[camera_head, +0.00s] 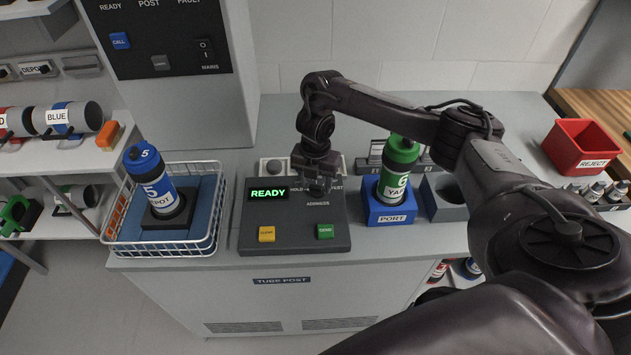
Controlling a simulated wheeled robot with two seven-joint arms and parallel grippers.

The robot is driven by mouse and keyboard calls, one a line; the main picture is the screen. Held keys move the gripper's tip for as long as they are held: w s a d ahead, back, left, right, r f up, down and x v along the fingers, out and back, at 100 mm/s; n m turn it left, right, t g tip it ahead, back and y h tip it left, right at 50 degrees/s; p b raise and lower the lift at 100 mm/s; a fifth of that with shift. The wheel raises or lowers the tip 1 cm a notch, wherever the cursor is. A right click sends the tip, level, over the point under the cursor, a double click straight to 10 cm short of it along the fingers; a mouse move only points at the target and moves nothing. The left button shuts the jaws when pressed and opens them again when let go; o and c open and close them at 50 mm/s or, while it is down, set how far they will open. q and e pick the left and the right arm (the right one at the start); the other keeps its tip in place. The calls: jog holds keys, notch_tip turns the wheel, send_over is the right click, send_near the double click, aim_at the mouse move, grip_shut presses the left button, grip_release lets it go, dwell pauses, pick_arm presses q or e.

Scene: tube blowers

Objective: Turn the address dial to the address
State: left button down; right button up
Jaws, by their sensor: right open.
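The dark control panel (293,238) lies on the grey counter, with a green READY display (268,194), a yellow button (267,234), a green button (325,231) and the word ADDRESS. The address dial is hidden behind my right gripper (319,184), which points down over the panel's upper right. It is open; whether it touches the dial cannot be told. A green canister (397,172) marked 6 and YARD stands upright in the blue PORT holder (391,211), right of the panel. My left gripper is out of view.
A white wire basket (162,247) left of the panel holds a blue canister (154,180) marked 5 and DEPOT. A grey holder (444,197) stands right of the port. A red REJECT bin (583,147) is at far right. Shelves (75,158) with canisters are at left.

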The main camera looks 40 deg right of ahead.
jog(key=c, duration=0.7)
jog(key=shift+c, duration=1.3)
jog(key=shift+m, duration=0.3)
jog(key=shift+m+p, duration=0.4)
jog(key=shift+p, duration=0.2)
jog(key=m+p, duration=0.2)
jog(key=m, duration=0.1)
jog(key=shift+d+r, duration=0.1)
jog(key=shift+r, duration=0.05)
jog(key=m+p, duration=0.3)
jog(key=m, duration=0.1)
jog(key=shift+w, duration=0.1)
jog(key=m+p, duration=0.2)
jog(key=m, duration=0.1)
jog(key=shift+d, duration=0.1)
pick_arm(q)
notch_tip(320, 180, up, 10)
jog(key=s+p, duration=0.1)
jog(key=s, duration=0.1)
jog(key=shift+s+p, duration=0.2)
jog(key=shift+p, duration=0.2)
pick_arm(e)
jog(key=shift+d+m, duration=0.1)
jog(key=shift+m, duration=1.1)
